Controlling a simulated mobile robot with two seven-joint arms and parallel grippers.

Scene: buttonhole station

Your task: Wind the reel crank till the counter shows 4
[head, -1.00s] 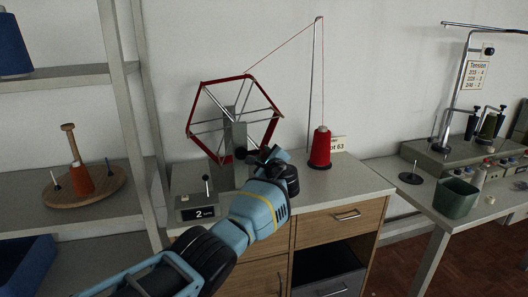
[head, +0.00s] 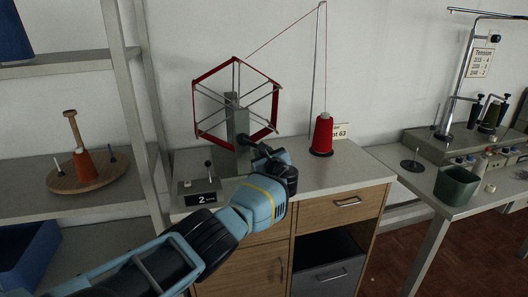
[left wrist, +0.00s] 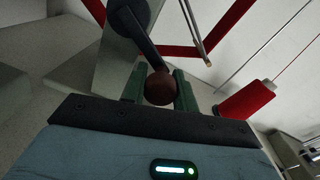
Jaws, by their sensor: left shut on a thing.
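The reel (head: 197,112) is a hexagonal frame with red thread around its rim, on a grey post (head: 238,135) on the cabinet top. The counter (head: 202,199) in front of it reads 2. My left gripper (head: 262,152) is low on the right side of the post, at the crank, which it mostly hides in the head view. In the left wrist view the dark crank arm (left wrist: 139,35) ends in a round brown knob (left wrist: 160,88). My left gripper (left wrist: 160,92) is shut on this knob, one finger on each side. My right gripper is not in view.
A red thread cone (head: 322,135) stands right of the reel, its thread running over a tall thin rod to the reel. A small lever (head: 208,171) stands by the counter. A shelf upright (head: 134,110) is close on the left. The cabinet top's front right is clear.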

